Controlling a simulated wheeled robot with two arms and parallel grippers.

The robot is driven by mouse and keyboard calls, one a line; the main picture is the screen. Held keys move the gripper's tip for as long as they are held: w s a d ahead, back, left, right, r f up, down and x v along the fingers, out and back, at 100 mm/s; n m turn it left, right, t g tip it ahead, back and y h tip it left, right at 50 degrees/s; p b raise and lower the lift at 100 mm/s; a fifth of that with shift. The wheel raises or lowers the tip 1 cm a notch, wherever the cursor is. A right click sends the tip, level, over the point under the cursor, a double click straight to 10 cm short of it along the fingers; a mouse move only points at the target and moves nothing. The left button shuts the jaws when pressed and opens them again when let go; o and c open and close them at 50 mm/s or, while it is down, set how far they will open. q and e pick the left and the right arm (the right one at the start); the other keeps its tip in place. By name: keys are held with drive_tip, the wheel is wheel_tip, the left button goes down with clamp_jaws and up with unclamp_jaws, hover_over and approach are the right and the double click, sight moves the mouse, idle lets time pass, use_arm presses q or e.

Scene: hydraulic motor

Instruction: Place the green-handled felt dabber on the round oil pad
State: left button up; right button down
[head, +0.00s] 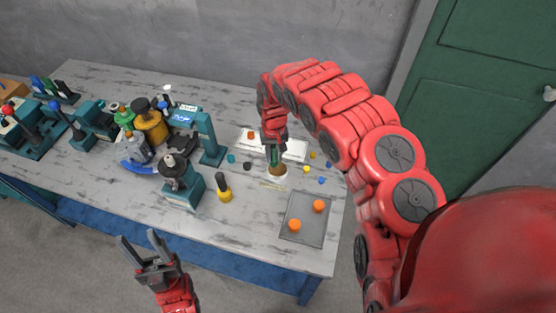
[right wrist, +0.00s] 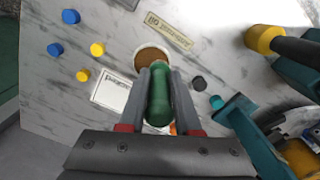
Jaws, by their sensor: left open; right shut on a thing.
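The green-handled felt dabber (right wrist: 158,98) is held between the two fingers of my right gripper (right wrist: 160,92). In the head view its green handle (head: 274,156) shows below my right gripper (head: 273,142), roughly upright. The round oil pad (head: 277,173), brown with a pale rim, is directly below it on the table. In the right wrist view the pad (right wrist: 151,54) shows just beyond the fingertips, partly covered by them. The felt end is hidden, and I cannot tell whether it touches the pad. My left gripper (head: 146,249) is open and empty, in front of the table edge.
A grey tray (head: 305,232) with two orange pieces lies to the right of the pad. Small blue and yellow discs (right wrist: 71,16), a black disc (right wrist: 199,83) and a label card lie around it. A yellow bottle (head: 223,188) and teal fixtures (head: 183,190) stand to the left.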

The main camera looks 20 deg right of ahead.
sight(274, 164)
drive_tip(key=shift+w+d, duration=0.4)
drive_tip(key=shift+d, duration=0.4)
drive_tip(key=shift+f+p, duration=0.55)
drive_tip(key=shift+p, duration=0.1)
drive_tip(key=shift+f+p, duration=0.35)
drive_tip(key=shift+f, duration=0.85)
drive_tip(key=shift+f, duration=0.2)
drive_tip(key=c, duration=0.6)
unclamp_jaws()
